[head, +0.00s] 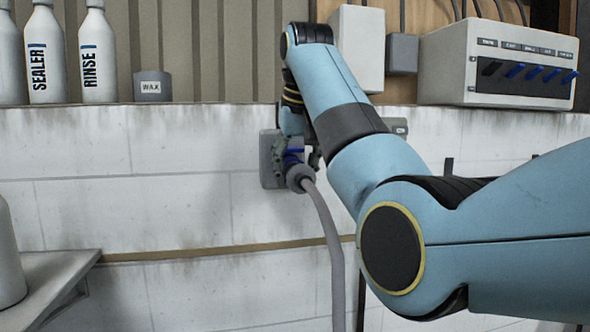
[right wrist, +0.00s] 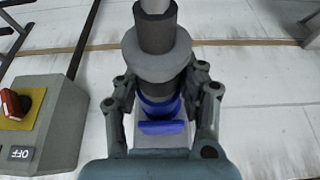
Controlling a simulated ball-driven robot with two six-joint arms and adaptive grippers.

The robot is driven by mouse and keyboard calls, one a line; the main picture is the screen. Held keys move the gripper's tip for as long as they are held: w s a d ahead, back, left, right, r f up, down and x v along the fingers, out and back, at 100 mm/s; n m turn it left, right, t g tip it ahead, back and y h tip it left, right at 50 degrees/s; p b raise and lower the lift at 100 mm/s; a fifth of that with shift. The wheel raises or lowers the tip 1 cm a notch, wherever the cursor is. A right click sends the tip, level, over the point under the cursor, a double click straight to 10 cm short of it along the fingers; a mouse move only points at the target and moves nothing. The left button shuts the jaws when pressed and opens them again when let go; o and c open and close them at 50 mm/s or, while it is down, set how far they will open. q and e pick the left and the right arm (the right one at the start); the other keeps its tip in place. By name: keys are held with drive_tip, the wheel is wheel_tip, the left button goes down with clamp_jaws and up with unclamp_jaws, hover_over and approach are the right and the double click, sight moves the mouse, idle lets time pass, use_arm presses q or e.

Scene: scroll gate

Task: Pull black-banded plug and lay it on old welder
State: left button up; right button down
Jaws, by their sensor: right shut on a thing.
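A grey plug (head: 300,178) with a thick grey cable (head: 336,250) sits at a grey wall socket (head: 268,160) that has a blue part. It also shows in the right wrist view (right wrist: 157,58), with a wide collar, a dark grey section behind it and blue at the socket side. I cannot make out a clear black band. My right gripper (head: 296,158) is shut on the plug, its fingers (right wrist: 160,88) on both sides of the body. The plug appears still at the socket; its prongs are hidden. I cannot identify the old welder. My left gripper is out of view.
A ledge above holds bottles (head: 47,60), a wax tin (head: 152,86) and a switch box (head: 497,65) with one black and several blue switches. A grey shelf (head: 50,280) stands lower left. In the right wrist view, a box (right wrist: 45,120) with a red knob is at left.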

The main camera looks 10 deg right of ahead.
sight(300, 189)
drive_tip(key=shift+s, duration=1.65)
wheel_tip(300, 189, down, 26)
drive_tip(key=b, duration=2.4)
drive_tip(key=shift+r, duration=0.15)
drive_tip(key=shift+w+a, duration=0.1)
drive_tip(key=shift+a, duration=0.05)
